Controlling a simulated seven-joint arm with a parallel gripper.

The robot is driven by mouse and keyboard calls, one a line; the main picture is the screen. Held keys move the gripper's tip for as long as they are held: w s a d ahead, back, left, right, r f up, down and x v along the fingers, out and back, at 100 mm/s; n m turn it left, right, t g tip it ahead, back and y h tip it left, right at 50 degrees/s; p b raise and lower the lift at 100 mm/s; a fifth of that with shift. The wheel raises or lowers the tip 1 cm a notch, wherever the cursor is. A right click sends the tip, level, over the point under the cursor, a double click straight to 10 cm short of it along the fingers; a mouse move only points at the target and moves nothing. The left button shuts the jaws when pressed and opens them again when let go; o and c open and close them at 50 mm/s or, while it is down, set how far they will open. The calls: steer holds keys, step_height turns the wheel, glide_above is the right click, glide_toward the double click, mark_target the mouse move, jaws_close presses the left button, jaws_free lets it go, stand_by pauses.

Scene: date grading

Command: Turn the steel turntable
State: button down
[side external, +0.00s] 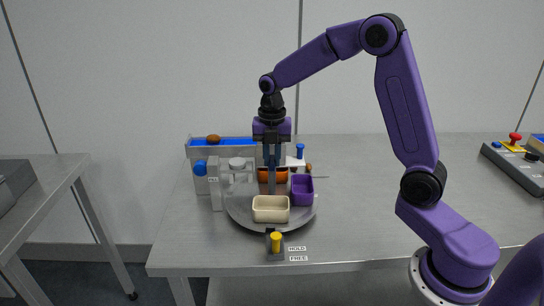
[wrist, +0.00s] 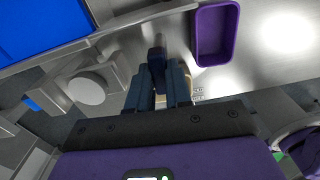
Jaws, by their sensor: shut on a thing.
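The steel turntable (side external: 237,212) is a round grey disc near the front of the table. It carries a cream bowl (side external: 270,210) at the front, a purple bowl (side external: 302,191) at the right and an orange bowl (side external: 265,176) at the back. My gripper (side external: 271,168) points down over the disc, among the bowls. In the wrist view my gripper (wrist: 158,92) is shut on a dark blue peg (wrist: 156,56). The peg's foot is hard to make out. The purple bowl (wrist: 217,36) lies to the right of the peg there.
A grey box with a blue top (side external: 232,143) stands behind, with a brown date (side external: 213,139) on it. Grey fixtures (side external: 214,182) stand close at the left. A yellow-knobbed lever (side external: 276,240) sits in front by HOLD and FREE labels.

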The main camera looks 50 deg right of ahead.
steer(key=shift+n, duration=0.4)
stand_by(0.4)
steer(key=c, duration=1)
jaws_free()
steer(key=shift+c, duration=0.2)
step_height(320, 180, up, 18)
steer(key=shift+f, duration=0.25)
steer(key=s+a+f+m, duration=0.4)
steer(key=s+a, duration=0.1)
steer(key=s, duration=0.3)
steer(key=s+a+f+m, duration=0.3)
steer(key=s+a, duration=0.1)
steer(key=s, duration=0.3)
steer(key=s+d+f+m, duration=0.1)
steer(key=s+f+m, duration=0.2)
steer(key=s, duration=0.5)
steer(key=s+d+f+m, duration=0.1)
steer(key=s+f+m, duration=0.3)
steer(key=s, duration=0.5)
steer(key=shift+d+f, duration=0.3)
steer(key=shift+f, duration=0.35)
